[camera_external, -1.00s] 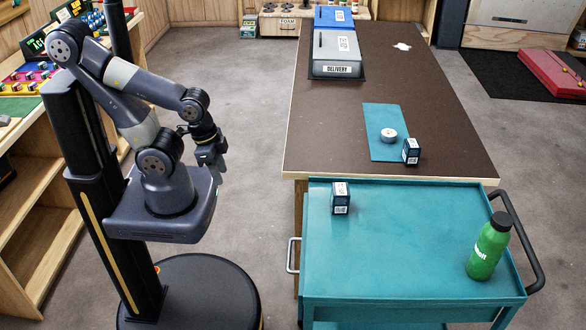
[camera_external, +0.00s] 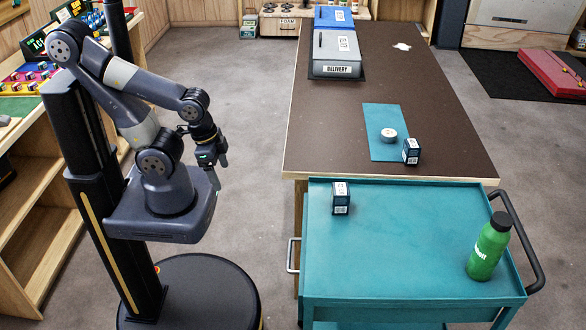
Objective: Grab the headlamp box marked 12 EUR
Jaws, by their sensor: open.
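Two small dark blue boxes with white labels are in view. One box (camera_external: 341,199) stands on the teal cart (camera_external: 400,262), near its back left corner. The other box (camera_external: 411,151) stands on the brown table (camera_external: 440,110), at the edge of a teal mat (camera_external: 380,118). The print on both labels is too small to read, so I cannot tell which is marked 12 EUR. My gripper (camera_external: 214,178) is open and empty. It hangs pointing down, left of the cart and table and apart from both boxes.
A green bottle (camera_external: 489,247) stands at the cart's right side, by a black handle. A white roll (camera_external: 389,135) lies on the mat. Grey and blue bins, the grey one labelled DELIVERY (camera_external: 338,69), sit at the table's far left. The cart's middle is clear.

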